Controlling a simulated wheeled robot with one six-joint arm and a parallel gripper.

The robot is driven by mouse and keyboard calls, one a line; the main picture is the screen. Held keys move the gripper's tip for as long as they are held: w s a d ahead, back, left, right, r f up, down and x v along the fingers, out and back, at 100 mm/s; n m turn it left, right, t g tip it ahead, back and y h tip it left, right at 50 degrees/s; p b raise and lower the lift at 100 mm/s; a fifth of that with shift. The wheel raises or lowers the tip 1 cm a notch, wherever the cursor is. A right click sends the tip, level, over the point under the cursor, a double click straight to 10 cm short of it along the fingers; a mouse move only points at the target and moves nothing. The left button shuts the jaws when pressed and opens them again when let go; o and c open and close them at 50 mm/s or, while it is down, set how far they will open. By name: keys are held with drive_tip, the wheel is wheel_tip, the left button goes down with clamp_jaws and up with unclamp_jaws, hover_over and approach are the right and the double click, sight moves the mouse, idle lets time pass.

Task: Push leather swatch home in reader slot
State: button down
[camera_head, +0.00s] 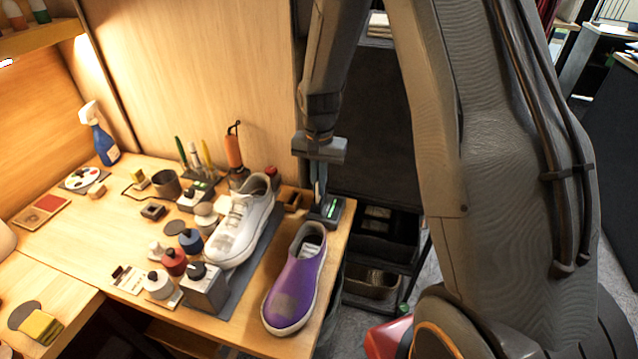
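My gripper (319,188) points straight down at the right end of the workbench. Its fingertips are at or just above a small dark device with a lit green display (331,210), which looks like the reader. At this size I cannot tell whether the fingers are shut or hold anything. The leather swatch cannot be made out at the reader, and the slot is hidden by the fingers.
A purple shoe (296,283) stands close in front of the reader at the bench edge. A white sneaker (241,222) on a dark mat, an orange-handled tool (233,150) and several bottles lie left. A dark shelf unit (375,245) stands right.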

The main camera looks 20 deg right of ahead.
drive_tip(key=shift+f+b, duration=0.3)
drive_tip(key=shift+f, duration=0.5)
drive_tip(key=c, duration=1.9)
unclamp_jaws()
drive_tip(key=shift+r, duration=0.1)
drive_tip(key=shift+r+b, duration=0.9)
drive_tip(key=shift+r, duration=2.9)
drive_tip(key=s+r+n+t, duration=0.1)
drive_tip(key=s+n, duration=0.5)
drive_tip(key=s, duration=1.3)
drive_tip(key=shift+r+n, duration=0.4)
drive_tip(key=shift+r, duration=0.25)
